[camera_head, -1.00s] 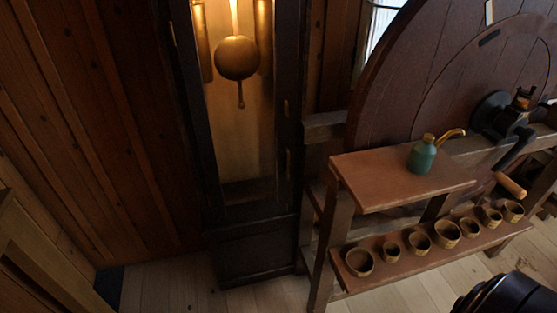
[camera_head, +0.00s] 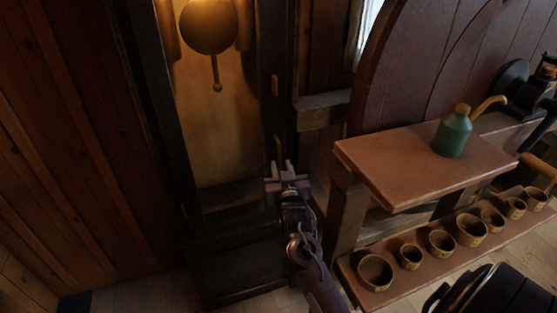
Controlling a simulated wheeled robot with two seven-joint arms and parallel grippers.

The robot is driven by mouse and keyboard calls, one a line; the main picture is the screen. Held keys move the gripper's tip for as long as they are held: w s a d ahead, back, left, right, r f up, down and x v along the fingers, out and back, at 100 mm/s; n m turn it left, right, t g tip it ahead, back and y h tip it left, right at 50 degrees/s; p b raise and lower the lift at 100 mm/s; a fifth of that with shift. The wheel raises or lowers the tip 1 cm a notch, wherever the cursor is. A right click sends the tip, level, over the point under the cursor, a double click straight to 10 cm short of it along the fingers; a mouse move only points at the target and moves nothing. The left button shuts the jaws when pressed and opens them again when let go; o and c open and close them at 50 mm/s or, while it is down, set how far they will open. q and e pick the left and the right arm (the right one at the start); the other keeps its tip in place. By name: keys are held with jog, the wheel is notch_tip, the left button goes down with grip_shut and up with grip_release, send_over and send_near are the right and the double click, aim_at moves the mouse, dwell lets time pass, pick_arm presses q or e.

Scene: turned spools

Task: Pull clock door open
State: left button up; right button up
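A tall dark wooden clock (camera_head: 240,270) stands against the wall, left of centre. Its door (camera_head: 273,110) has a dark frame and looks shut. A brass pendulum (camera_head: 208,27) shows behind it. A slim upright brass handle (camera_head: 278,147) sits on the right side of the door frame. My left gripper is not in view.
A wooden bench (camera_head: 430,165) stands close to the right of the clock, with a green oil can (camera_head: 453,136) on top. Several small wooden cups (camera_head: 441,243) stand on its lower shelf. A large wooden wheel (camera_head: 420,70) rises behind. The floor left of the clock is clear.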

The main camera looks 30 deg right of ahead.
aim_at(279, 161)
jog(key=shift+x, duration=2.25)
jog(key=shift+f, duration=0.1)
grip_shut()
